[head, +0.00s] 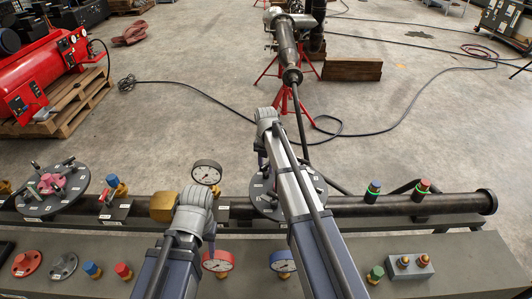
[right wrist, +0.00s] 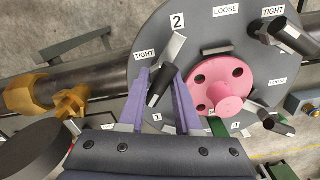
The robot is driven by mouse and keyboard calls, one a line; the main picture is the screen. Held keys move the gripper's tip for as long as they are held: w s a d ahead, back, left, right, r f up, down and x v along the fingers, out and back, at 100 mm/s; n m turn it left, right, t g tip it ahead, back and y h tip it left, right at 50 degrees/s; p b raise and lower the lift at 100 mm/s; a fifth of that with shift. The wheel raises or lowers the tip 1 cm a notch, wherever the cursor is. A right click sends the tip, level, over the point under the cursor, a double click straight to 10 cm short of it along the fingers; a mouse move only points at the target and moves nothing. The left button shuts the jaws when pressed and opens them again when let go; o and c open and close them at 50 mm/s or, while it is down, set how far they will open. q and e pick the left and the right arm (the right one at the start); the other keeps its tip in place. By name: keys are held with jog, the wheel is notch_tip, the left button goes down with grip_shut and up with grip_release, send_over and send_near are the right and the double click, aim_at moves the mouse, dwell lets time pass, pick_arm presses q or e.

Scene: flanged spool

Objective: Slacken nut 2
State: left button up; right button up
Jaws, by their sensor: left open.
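In the right wrist view, a dark round flange (right wrist: 205,40) carries number and TIGHT/LOOSE labels. Near the label 2 is a nut lever (right wrist: 174,47) with a flat silver arm and a black grip slanting down and left, near a TIGHT label. My right gripper (right wrist: 161,75) has its purple fingers on either side of the black grip; I cannot tell whether they press on it. In the head view the flange (head: 261,202) is partly hidden by my right arm. My left gripper (head: 211,240) is open and empty, pointing down above the bench near a red gauge.
A pink hub (right wrist: 222,86) and other levers (right wrist: 290,37) sit on the flange close to my right gripper. A dark pipe (head: 350,207) runs along the bench. A white gauge (head: 207,172) stands between the arms, with a second flange (head: 40,202) at left.

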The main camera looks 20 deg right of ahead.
aim_at(266, 165)
jog(key=shift+n, duration=0.5)
jog(key=shift+m, duration=1.4)
notch_tip(266, 165, up, 7)
jog(key=p, duration=0.7)
jog(key=shift+d, duration=0.1)
